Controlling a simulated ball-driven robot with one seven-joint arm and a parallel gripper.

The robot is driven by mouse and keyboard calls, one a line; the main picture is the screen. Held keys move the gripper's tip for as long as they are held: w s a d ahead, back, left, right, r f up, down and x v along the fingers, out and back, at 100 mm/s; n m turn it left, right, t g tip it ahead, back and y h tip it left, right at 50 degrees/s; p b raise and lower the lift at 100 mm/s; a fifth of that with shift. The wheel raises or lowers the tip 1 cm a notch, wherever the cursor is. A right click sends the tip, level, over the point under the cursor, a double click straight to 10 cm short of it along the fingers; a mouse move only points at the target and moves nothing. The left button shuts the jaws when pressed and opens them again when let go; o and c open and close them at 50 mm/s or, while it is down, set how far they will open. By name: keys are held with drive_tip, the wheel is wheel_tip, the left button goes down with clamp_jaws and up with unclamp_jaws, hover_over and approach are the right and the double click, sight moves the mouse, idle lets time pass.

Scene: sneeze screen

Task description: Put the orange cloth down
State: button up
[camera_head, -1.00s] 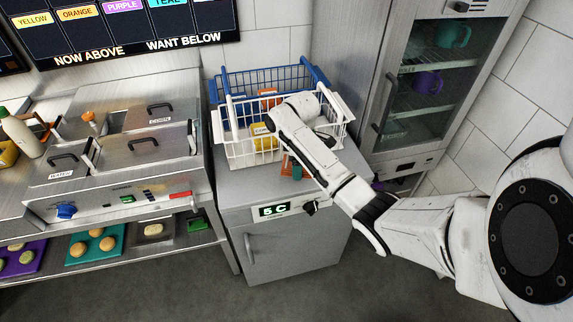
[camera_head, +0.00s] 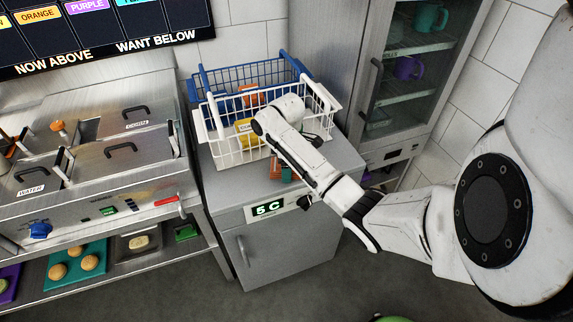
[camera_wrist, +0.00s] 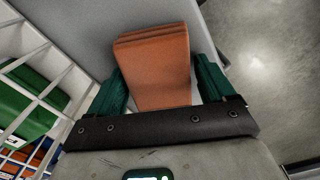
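The orange cloth (camera_wrist: 158,70) is a folded, layered block between the two green fingers of my gripper (camera_wrist: 157,82) in the wrist view. The fingertips appear to meet its two sides, so my gripper looks shut on it. In the head view a small part of the orange cloth (camera_head: 274,168) shows beside a green finger, in front of the white basket (camera_head: 232,158) and over the front of the grey cabinet top (camera_head: 338,160). My arm hides the rest. Whether the cloth touches the top, I cannot tell.
The white wire basket holds a yellow item (camera_head: 245,131); a blue basket (camera_head: 213,88) stands behind. Left is a steel counter with lidded wells (camera_head: 118,160). Right is a glass-door cabinet (camera_head: 415,75). Some cabinet top is bare around my gripper.

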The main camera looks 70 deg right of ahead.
drive_tip(key=shift+o, duration=1.4)
wheel_tip(320, 180, up, 12)
drive_tip(key=p, duration=0.4)
drive_tip(key=shift+r+p, duration=0.15)
drive_tip(key=shift+p, duration=0.25)
